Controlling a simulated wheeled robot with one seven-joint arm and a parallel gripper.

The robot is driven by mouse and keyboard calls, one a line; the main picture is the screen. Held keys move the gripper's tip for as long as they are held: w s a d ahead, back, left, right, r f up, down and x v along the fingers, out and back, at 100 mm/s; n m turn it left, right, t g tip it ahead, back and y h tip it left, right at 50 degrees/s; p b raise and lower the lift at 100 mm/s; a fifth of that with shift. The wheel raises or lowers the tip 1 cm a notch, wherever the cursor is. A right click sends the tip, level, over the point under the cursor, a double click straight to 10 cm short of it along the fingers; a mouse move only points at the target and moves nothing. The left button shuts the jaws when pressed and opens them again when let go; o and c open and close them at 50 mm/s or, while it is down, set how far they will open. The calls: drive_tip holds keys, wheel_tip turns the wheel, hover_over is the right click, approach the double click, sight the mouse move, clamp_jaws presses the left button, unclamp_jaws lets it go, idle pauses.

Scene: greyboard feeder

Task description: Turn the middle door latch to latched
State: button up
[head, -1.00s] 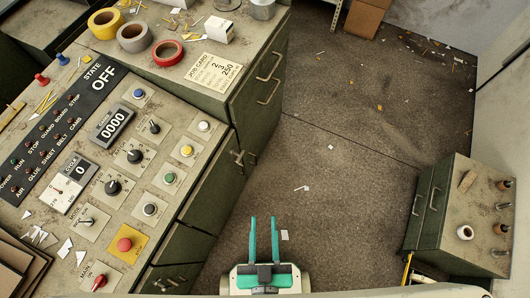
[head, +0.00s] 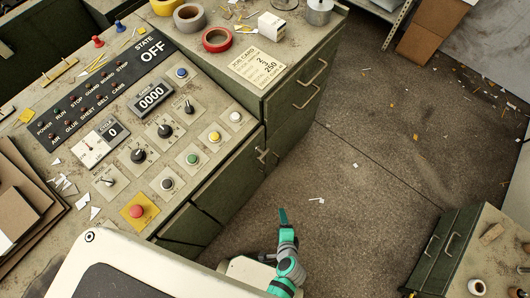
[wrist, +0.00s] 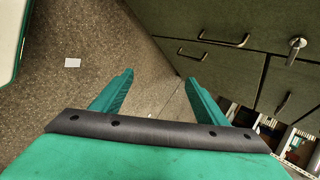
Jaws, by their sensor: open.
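My gripper (wrist: 160,80) is open and empty, its two teal fingers apart over the floor in the wrist view. In the head view my gripper (head: 283,216) shows low in the middle, partly hidden by my own arm. The green cabinet front (head: 231,178) lies to its left. A metal latch (wrist: 296,48) stands out from the green front at the upper right of the wrist view, apart from the fingers. Small metal fittings (head: 265,156) show at the cabinet's edge in the head view. I cannot tell which latch is the middle one or how it is turned.
The control panel (head: 120,172) with knobs and buttons tops the desk at left. Bar handles (wrist: 232,41) stick out from the green fronts. A small green cabinet (head: 446,242) stands at lower right. The floor (head: 352,195) between is mostly clear, with scraps.

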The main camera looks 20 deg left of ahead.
drive_tip(key=w+a+f+m+y, duration=0.2)
drive_tip(key=w+a+m+y, duration=0.1)
drive_tip(key=w, duration=0.2)
drive_tip(key=m+g+y, duration=0.1)
drive_tip(key=m+y, duration=0.4)
drive_tip(key=y, duration=0.5)
approach(265, 154)
drive_tip(key=x, duration=1)
drive_tip(key=shift+a, duration=0.15)
drive_tip(key=c, duration=1.1)
drive_tip(key=shift+o, duration=0.2)
